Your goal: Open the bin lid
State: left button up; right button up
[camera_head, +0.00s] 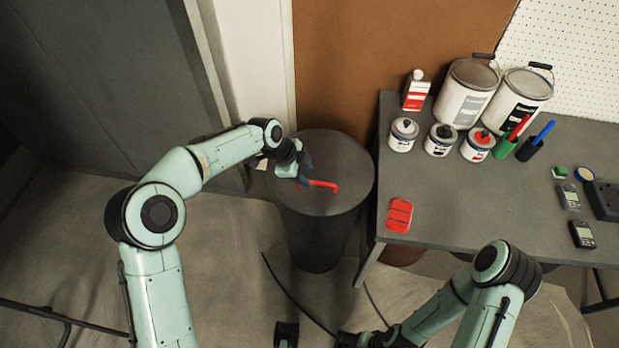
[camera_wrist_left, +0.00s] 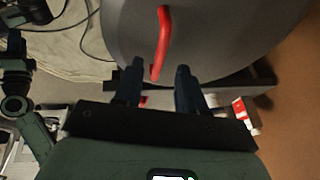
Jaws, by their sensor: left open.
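The bin (camera_head: 318,235) is a dark grey cylinder beside the workbench, with a flat round lid (camera_head: 335,155) lying closed on top. A red bar handle (camera_head: 325,185) is on the lid. My left gripper (camera_head: 303,180) is open at the handle's left end. In the left wrist view, the handle (camera_wrist_left: 163,38) points toward the gap between the open fingers (camera_wrist_left: 159,72), its near end about level with the fingertips. I cannot tell whether they touch it. My right arm is low at right in the head view, with its gripper (camera_head: 320,338) partly cut off by the bottom edge.
The grey workbench (camera_head: 450,215) stands close right of the bin. It holds paint cans (camera_head: 467,92), small tins (camera_head: 403,134), a red item (camera_head: 399,214) and handheld devices (camera_head: 582,235). A wall and a brown panel (camera_head: 350,70) are behind. A dark cable lies on the floor.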

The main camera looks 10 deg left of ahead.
aim_at(309, 178)
pick_arm(q)
jog(key=shift+x, duration=1.65)
grip_shut()
jog(key=shift+r, duration=0.15)
